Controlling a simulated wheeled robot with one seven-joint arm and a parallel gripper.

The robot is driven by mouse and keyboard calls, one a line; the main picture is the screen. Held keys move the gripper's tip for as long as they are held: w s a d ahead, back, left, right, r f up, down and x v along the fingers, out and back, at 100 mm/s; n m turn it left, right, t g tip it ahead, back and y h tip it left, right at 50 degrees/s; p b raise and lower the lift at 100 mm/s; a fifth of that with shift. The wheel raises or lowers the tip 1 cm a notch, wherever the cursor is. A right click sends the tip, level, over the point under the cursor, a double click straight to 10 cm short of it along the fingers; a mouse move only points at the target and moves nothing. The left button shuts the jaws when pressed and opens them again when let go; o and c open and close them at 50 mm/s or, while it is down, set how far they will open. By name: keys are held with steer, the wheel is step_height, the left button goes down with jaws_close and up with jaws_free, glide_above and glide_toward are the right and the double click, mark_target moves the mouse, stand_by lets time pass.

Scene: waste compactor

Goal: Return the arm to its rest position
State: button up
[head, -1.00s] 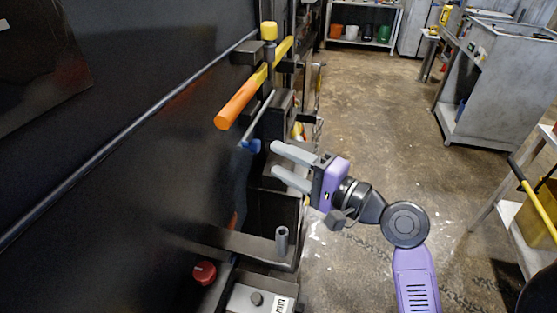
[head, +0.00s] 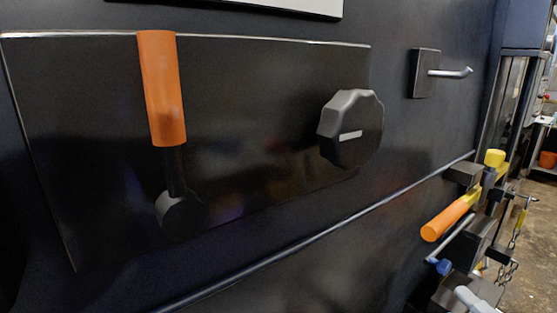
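The rest of my gripper and arm is out of the picture. One second ago its two fingers were apart with nothing between them; the gap does not show now.
The dark machine panel fills most of the view, with an orange-handled lever (head: 161,90), a black rotary knob (head: 350,128) and a metal hook (head: 450,73). A yellow bar with an orange grip (head: 447,221) juts out at the right. Some floor (head: 538,215) shows at far right.

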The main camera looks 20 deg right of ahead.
steer(key=s+d+f+n+g+h, duration=0.1)
steer(key=s+d+f+n+h, duration=0.15)
steer(key=s+n+h, duration=0.35)
steer(key=s+a+f+n+g+y, duration=0.1)
steer(key=s+a+f+n+y, duration=0.2)
steer(key=s+a+f+n, duration=0.2)
steer(key=s+a+f+n+g+y, duration=0.1)
steer(key=s+a+f+n+y, duration=0.3)
steer(key=s+a+n, duration=0.3)
steer(key=s+a+f, duration=0.1)
steer(key=s+a, duration=0.3)
steer(key=a, duration=0.6)
steer(key=shift+a+n, duration=0.2)
steer(key=shift+n, duration=0.1)
steer(key=shift+s+f, duration=0.1)
stand_by(0.9)
